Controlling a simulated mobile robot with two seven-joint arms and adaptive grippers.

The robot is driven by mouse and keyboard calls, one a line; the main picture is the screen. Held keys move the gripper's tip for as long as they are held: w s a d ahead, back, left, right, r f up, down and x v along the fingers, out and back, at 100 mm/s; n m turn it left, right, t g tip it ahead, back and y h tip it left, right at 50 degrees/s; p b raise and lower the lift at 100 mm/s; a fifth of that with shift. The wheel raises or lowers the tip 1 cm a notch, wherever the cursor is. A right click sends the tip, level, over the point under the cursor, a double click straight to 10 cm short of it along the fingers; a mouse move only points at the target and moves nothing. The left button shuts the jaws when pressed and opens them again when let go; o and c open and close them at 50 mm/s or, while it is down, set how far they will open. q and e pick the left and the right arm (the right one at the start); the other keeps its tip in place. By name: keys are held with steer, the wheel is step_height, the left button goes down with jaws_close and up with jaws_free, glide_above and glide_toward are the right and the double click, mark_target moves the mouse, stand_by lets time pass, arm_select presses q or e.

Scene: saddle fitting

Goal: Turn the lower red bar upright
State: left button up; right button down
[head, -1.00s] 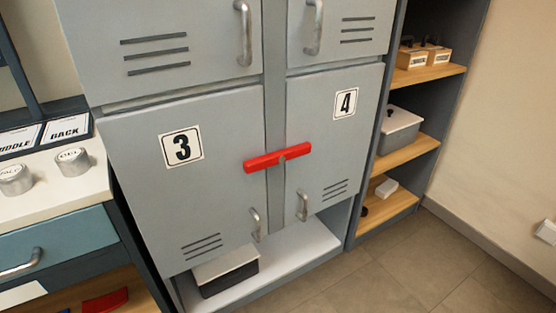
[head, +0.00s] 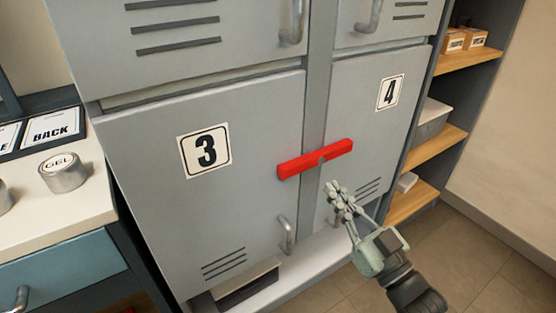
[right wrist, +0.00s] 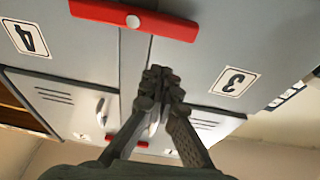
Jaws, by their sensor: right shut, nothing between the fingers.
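The lower red bar (head: 315,159) lies nearly level across the seam between locker doors 3 and 4, its right end a little higher in the head view. It also crosses the top of the upside-down right wrist view (right wrist: 180,28), where a pale round pivot shows at its middle. My right gripper (head: 338,190) is shut and empty, just below the bar's right half in the head view. Its fingers also show in the right wrist view (right wrist: 160,75), apart from the bar in the picture. My left gripper is not in view.
Door 3 (head: 150,140) and door 4 (head: 375,130) are closed, with handles low beside the seam. Another red bar (right wrist: 112,138) shows partly behind my fingers in the right wrist view. A counter with a GEL tin (head: 62,170) stands left; open shelves (head: 425,148) stand right.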

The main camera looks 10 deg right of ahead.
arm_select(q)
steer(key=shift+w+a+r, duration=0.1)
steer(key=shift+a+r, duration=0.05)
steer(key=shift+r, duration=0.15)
arm_select(e)
steer(key=shift+s+a+r, duration=0.1)
steer(key=shift+a+r, duration=0.1)
steer(key=shift+r, duration=0.3)
steer(key=shift+s+a+r, duration=0.1)
steer(key=shift+a+r, duration=0.05)
steer(key=shift+r, duration=0.3)
step_height(320, 180, up, 3)
steer(key=p, duration=0.1)
glide_above(317, 157)
steer(key=s+a, duration=0.4)
steer(key=shift+w+d+r+t+y, duration=0.1)
steer(key=shift+r+t+y, duration=0.05)
steer(key=shift+t+y, duration=0.15)
steer(key=f, duration=0.3)
steer(key=shift+w+f, duration=0.1)
steer(key=shift+w, duration=0.2)
steer(key=shift+f, duration=0.5)
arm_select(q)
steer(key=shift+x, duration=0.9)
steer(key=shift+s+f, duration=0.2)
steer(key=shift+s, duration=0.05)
